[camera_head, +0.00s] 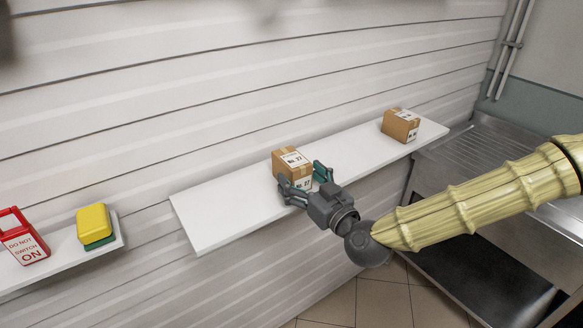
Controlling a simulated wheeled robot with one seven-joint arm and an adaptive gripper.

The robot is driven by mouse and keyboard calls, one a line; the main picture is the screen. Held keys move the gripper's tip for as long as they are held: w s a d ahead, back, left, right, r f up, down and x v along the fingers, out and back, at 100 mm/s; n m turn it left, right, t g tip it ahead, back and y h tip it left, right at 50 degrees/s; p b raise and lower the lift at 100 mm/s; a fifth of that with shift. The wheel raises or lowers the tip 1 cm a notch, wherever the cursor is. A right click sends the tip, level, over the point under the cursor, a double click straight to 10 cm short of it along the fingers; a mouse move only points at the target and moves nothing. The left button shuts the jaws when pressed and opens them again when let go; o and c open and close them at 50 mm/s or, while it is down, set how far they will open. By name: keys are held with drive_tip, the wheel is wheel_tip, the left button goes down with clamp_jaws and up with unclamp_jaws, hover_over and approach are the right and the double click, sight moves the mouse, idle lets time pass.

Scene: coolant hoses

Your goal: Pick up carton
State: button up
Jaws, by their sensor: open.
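A brown carton (291,162) with tape and white labels marked "27" stands on the white wall shelf (215,213), near its middle. A second brown carton (401,125) with a white label stands near the shelf's right end. My gripper (308,176) is open at the nearer carton, with its fingers at the left and right of the carton's front. I cannot tell whether the fingers touch it. The fingers hide the carton's lower front corners.
A lower shelf (73,250) at left holds a red "do not switch on" tag (24,243) and a yellow-and-green sponge (95,224). A metal counter (457,150) stands at right. Pipes (510,45) run up the back wall. The shelf is bare left of the nearer carton and between the cartons.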

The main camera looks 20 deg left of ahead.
drive_tip(key=p+x, duration=0.2)
drive_tip(key=x, duration=0.1)
drive_tip(key=shift+w+a+r, duration=0.1)
drive_tip(key=shift+w+r, duration=0.05)
drive_tip(key=shift+w, duration=0.15)
drive_tip(key=shift+w+a+p, duration=0.35)
drive_tip(key=shift+w+a, duration=0.1)
drive_tip(key=shift+a, duration=0.1)
